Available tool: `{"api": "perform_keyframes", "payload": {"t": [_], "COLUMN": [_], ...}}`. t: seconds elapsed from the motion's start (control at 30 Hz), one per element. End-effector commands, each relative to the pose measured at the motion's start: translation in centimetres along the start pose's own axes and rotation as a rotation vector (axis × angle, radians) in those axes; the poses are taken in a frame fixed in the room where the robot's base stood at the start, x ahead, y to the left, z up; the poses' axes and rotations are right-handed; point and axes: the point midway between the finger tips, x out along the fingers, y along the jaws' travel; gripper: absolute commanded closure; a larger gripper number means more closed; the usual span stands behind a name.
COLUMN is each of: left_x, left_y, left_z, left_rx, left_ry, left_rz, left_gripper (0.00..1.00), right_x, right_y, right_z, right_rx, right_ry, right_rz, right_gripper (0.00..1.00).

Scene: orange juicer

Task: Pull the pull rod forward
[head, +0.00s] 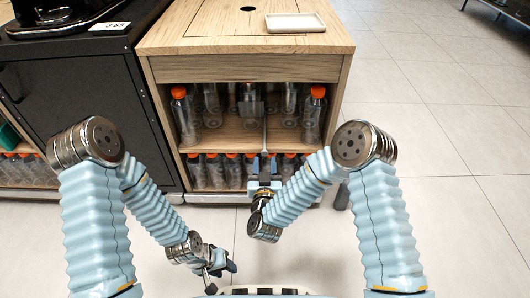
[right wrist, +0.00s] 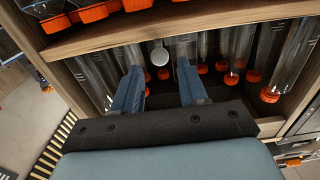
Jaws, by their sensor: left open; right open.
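The pull rod (head: 264,132) is a thin grey rod in the open wooden cabinet, running from a grey plate (head: 250,108) among the bottles toward the front. In the right wrist view its round pale end (right wrist: 160,57) shows between and beyond my two fingers. My right gripper (head: 265,158) is at the cabinet front, near the rod's front end. In the right wrist view it is open (right wrist: 160,68), with a finger on each side of the rod end; I cannot tell whether either touches. My left gripper (head: 222,268) is open and low, away from the cabinet.
Clear bottles with orange caps (head: 314,108) stand on both shelves of the wooden cabinet (head: 250,68), close around the rod. A pale tray (head: 295,23) lies on top. A black cabinet (head: 85,95) adjoins on the left. The tiled floor (head: 440,150) at right is clear.

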Motion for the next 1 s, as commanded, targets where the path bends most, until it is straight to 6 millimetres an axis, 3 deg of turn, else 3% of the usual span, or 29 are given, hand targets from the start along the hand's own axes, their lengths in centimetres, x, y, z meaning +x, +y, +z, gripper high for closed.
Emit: {"api": "perform_keyframes", "payload": {"t": [0.1,0.3,0.67,0.93,1.0], "left_x": [0.2,0.4,0.4,0.4,0.4], "left_y": [-0.1,-0.1,-0.1,-0.1,-0.1], "left_z": [0.0,0.0,0.0,0.0,0.0], "left_rx": [0.000,0.000,0.000,0.000,0.000], "left_ry": [0.000,0.001,0.001,0.001,0.001], "left_rz": [0.000,0.000,0.000,0.000,0.000], "left_gripper": [0.57,0.57,0.57,0.57,0.57], "right_x": [2.4,4.8,5.4,5.4,5.4], "right_y": [0.1,0.0,0.0,0.0,0.0], "right_z": [0.1,0.1,0.0,0.1,0.1], "right_rx": [0.002,0.002,0.001,0.001,0.001], "right_ry": [0.002,-0.001,-0.001,-0.001,-0.001], "right_rz": [0.003,0.001,0.000,0.000,0.000], "right_gripper": [0.57,0.57,0.57,0.99,1.00]}}
